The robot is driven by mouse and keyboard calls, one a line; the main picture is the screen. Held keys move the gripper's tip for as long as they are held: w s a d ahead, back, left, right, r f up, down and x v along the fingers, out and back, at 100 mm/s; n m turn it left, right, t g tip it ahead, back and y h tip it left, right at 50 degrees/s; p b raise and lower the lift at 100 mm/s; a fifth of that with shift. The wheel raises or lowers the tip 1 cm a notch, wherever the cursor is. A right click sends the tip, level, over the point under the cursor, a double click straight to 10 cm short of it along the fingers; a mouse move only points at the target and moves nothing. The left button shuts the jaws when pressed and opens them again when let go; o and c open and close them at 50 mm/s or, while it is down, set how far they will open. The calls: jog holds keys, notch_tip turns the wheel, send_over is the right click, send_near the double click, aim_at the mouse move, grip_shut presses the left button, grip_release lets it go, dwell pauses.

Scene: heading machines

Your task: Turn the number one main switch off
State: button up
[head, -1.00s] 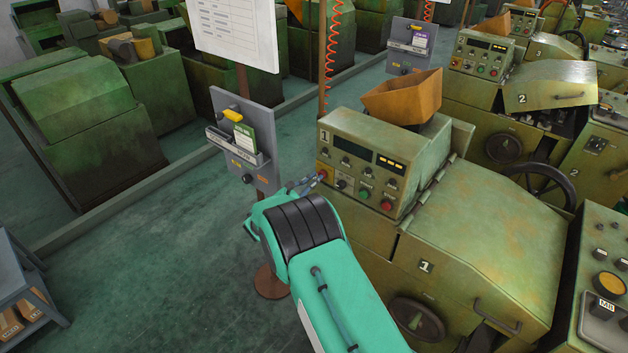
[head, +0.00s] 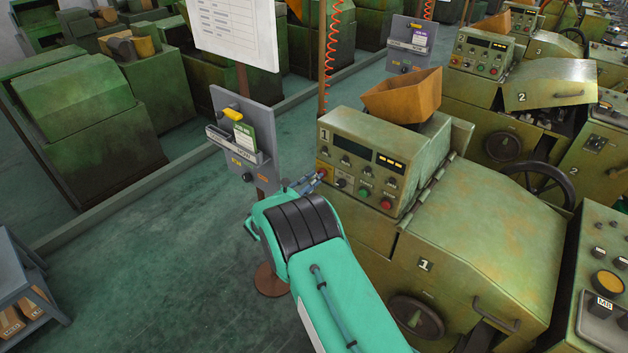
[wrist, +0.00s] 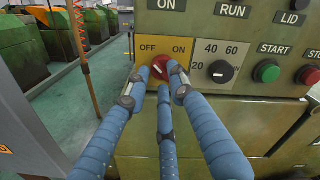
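The number one main switch (wrist: 160,67) is a red knob on a yellow plate (wrist: 146,47) marked OFF and ON. The plate also shows in the head view (head: 323,167), at the left end of the front panel of machine 1 (head: 357,163). My gripper (wrist: 159,73) has its blue fingers at the knob, with fingertips to its left, right and below. They partly cover the knob, so its pointing direction is unclear. Whether the fingertips press on it cannot be told. In the head view my gripper (head: 318,176) reaches the panel's left end.
Right of the switch are a black selector knob (wrist: 220,71), a green START button (wrist: 266,72) and a red button (wrist: 308,75). A grey sign board (head: 240,140) on a post stands left of my arm. Open floor (head: 150,260) lies further left.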

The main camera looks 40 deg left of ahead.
jog(key=shift+r, duration=0.1)
dwell(0.3)
jog(key=s, duration=1.2)
dwell(0.5)
